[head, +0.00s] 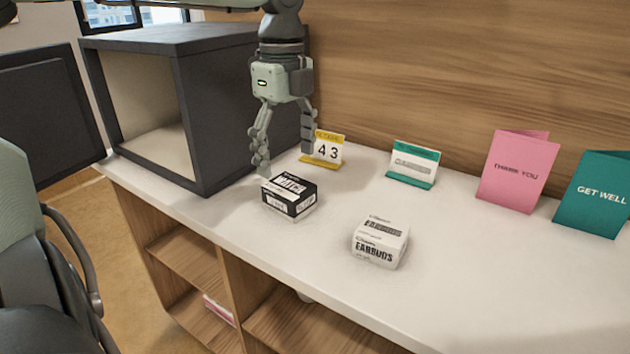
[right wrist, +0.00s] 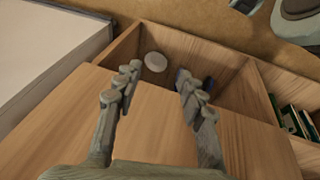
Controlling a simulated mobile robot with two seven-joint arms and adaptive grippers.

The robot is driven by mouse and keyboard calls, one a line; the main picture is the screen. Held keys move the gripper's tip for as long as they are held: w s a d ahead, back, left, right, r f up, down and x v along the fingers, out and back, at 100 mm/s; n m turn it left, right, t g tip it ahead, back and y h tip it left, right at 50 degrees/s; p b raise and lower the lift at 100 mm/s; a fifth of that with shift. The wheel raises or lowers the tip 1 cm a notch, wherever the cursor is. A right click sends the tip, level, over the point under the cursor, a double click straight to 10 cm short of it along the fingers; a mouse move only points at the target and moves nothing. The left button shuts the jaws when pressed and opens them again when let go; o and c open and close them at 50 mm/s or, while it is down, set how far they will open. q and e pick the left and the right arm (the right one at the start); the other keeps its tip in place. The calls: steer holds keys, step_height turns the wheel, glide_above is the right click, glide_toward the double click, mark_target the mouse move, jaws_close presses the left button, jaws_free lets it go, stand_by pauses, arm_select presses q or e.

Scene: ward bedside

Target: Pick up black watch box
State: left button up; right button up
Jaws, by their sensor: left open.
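The black watch box (head: 289,196), black and white with WATCH lettering, sits on the white counter in the head view. My left gripper (head: 285,160) points down just behind and above it, fingers apart and empty. Its left fingertip shows close to the box's back left corner; I cannot tell whether they touch. My right gripper (right wrist: 155,95) shows in the right wrist view, open with nothing between its fingers, over a wooden surface and an open compartment. The watch box does not show in that view.
A white earbuds box (head: 380,242) stands right of the watch box. A yellow number card (head: 323,149), a green-edged card (head: 413,163), a pink card (head: 517,172) and a teal card (head: 596,195) line the back. A dark open cabinet (head: 215,105) stands at left. The front counter (head: 470,280) is clear.

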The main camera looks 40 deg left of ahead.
mark_target(288, 185)
arm_select(q)
steer(key=shift+w+f, duration=0.1)
steer(key=shift+f, duration=0.25)
step_height(288, 185, down, 6)
steer(key=shift+a+f, duration=0.1)
steer(key=shift+f, duration=0.4)
arm_select(e)
steer(key=shift+s+f, duration=0.15)
steer(key=shift+f, duration=0.6)
arm_select(q)
steer(key=c, duration=1.3)
arm_select(e)
steer(key=shift+a+r, duration=0.1)
steer(key=shift+r, duration=0.15)
arm_select(q)
steer(key=shift+r, duration=0.1)
